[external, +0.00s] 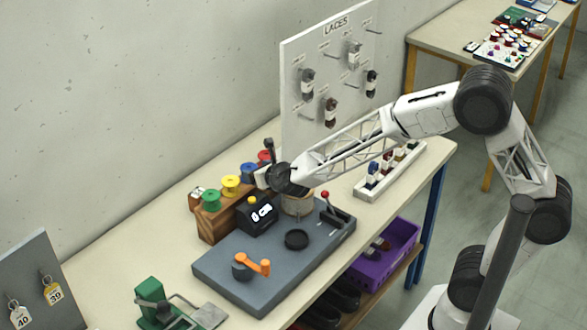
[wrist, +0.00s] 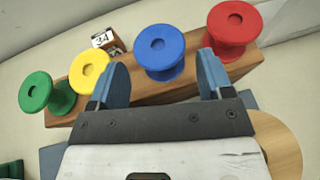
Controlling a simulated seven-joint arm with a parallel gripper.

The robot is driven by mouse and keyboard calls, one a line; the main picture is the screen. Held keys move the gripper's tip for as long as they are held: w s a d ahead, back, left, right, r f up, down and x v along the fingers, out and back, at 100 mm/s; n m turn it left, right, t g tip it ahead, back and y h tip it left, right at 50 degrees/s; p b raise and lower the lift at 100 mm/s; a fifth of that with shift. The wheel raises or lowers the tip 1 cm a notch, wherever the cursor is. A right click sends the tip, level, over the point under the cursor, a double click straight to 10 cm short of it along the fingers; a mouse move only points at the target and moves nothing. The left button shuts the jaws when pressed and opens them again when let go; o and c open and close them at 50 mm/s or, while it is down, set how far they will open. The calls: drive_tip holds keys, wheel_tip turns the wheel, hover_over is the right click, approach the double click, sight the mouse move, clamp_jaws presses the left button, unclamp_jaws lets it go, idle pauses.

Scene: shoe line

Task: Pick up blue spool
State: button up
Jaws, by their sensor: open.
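The blue spool (wrist: 160,48) stands upright on a wooden block (wrist: 120,98) in the wrist view, between a yellow spool (wrist: 88,70) and a red spool (wrist: 234,24). A green spool (wrist: 38,92) is at the far left of the row. My gripper (wrist: 162,80) is open and empty, its two blue fingers spread to either side of the blue spool and a little short of it. In the external view the blue spool (external: 249,172) shows just left of my gripper (external: 268,165), partly hidden.
A grey board (external: 225,268) with a black counter reading "0 cm" (external: 260,213) and an orange crank (external: 254,264) lies in front of the block. A white LACES panel (external: 305,125) stands behind. A purple bin (external: 385,258) is below the table.

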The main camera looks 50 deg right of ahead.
sight(248, 167)
drive_tip(key=shift+w, duration=0.1)
drive_tip(key=shift+x, duration=2.55)
drive_tip(key=shift+c, duration=0.4)
drive_tip(key=c, duration=0.6)
drive_tip(key=shift+r, duration=0.15)
drive_tip(key=shift+r, duration=1.55)
drive_tip(key=shift+s+r, duration=0.15)
drive_tip(key=shift+s, duration=0.25)
drive_tip(key=s, duration=0.5)
drive_tip(key=s+d+r, duration=0.1)
drive_tip(key=s, duration=0.4)
drive_tip(key=s+d, duration=0.1)
drive_tip(key=s, duration=0.4)
drive_tip(key=shift+s+r, duration=0.1)
drive_tip(key=shift+r, duration=0.05)
